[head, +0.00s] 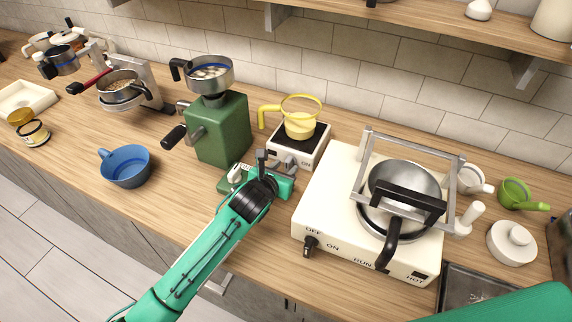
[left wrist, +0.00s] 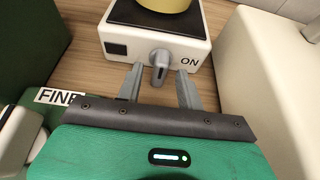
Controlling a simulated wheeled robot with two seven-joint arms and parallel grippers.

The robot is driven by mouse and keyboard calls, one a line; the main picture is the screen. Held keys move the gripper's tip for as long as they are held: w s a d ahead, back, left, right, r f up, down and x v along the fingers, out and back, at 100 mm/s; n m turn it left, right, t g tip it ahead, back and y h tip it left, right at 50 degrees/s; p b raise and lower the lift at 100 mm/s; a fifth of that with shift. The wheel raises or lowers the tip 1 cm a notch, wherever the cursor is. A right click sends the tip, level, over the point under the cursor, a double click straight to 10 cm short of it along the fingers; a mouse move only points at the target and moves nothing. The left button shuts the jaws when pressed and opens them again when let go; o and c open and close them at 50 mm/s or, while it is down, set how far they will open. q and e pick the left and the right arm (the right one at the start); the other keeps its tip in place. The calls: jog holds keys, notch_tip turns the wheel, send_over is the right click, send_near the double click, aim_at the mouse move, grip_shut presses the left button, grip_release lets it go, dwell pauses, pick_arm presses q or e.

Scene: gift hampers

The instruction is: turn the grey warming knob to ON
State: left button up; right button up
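The grey warming knob (left wrist: 160,62) sits on the front face of a small white warmer (left wrist: 190,45), with its grip roughly upright. The word ON is printed to its right and a dark square is to its left. My left gripper (left wrist: 160,72) is open, with one finger on each side of the knob and visible gaps between. In the head view, my left gripper (head: 270,158) is at the front of the warmer (head: 305,158) and hides most of the knob. Only my right arm shows at the bottom right; its gripper is out of view.
A yellow pot (head: 300,125) stands on the warmer. A green grinder (head: 224,130) is to the left, and a white stove (head: 325,200) with a pan is close on the right. A blue bowl (head: 126,168) stands further left.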

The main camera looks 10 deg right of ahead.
pick_arm(q)
jog(key=shift+x, duration=0.9)
grip_shut()
jog(key=shift+r+p, duration=0.25)
jog(key=shift+p, duration=0.25)
jog(key=m+p, duration=0.1)
jog(key=p, duration=0.2)
jog(key=shift+r+t+y, duration=0.1)
jog(key=shift+t+y, duration=0.2)
jog(key=shift+s+d+m+t+y+p, duration=0.15)
jog(key=shift+m+t+y+p, duration=0.3)
jog(key=shift+m+p, duration=0.6)
jog(key=shift+d+f+m+y+p, duration=0.1)
jog(key=shift+f+m+y+p, duration=0.15)
jog(key=shift+f+m+p, duration=0.1)
